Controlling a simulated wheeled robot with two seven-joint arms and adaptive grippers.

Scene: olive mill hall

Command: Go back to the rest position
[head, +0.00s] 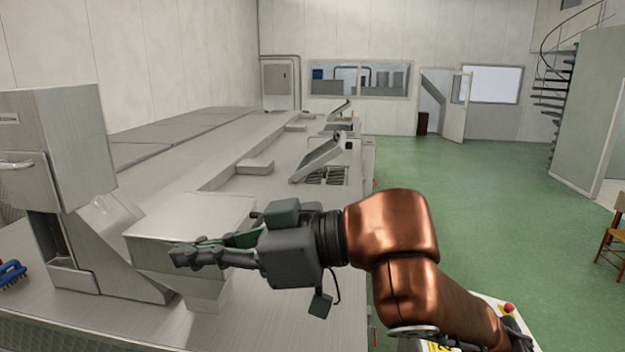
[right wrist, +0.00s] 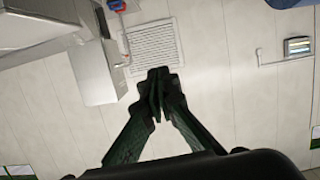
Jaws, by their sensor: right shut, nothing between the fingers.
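My right gripper (head: 185,255) is shut and empty. In the head view its copper arm comes in from the lower right and its fingers point left, in front of the steel hopper-like box on the machine. In the right wrist view the dark fingertips (right wrist: 158,75) meet in the middle, with nothing between them. Behind them that view shows a pale wall with a vent grille (right wrist: 152,45). My left gripper is in neither view.
A long steel machine (head: 290,325) fills the left side, with a steel housing (head: 60,140) and a blue brush (head: 12,272) at the near left. Green floor (head: 480,200) lies open to the right. A wooden chair (head: 612,235) stands at the right edge.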

